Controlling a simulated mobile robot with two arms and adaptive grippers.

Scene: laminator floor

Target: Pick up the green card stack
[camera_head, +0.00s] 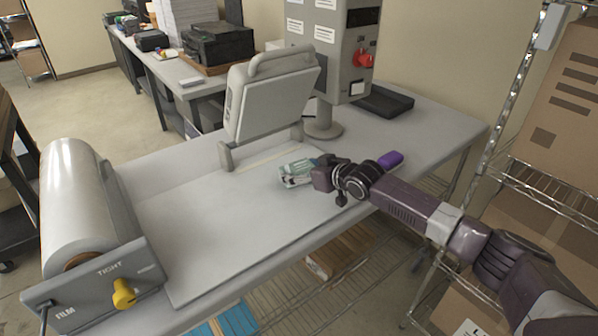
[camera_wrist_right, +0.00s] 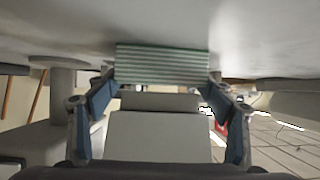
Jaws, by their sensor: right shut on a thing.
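In the camera_wrist_right view the card stack (camera_wrist_right: 162,63) shows as a block of thin green and white layers. It sits between the two fingertips of my right gripper (camera_wrist_right: 162,80), which is shut on its sides. I cannot tell whether the stack touches the table or is just above it. My left gripper is not in view.
The grey worktable (camera_head: 215,235) has free room left of the stack. A film roller (camera_head: 85,205) with a yellow knob stands at left. A raised grey cover (camera_head: 272,95) and a control box (camera_head: 335,45) stand behind. A purple object (camera_head: 390,160) lies right of my gripper.

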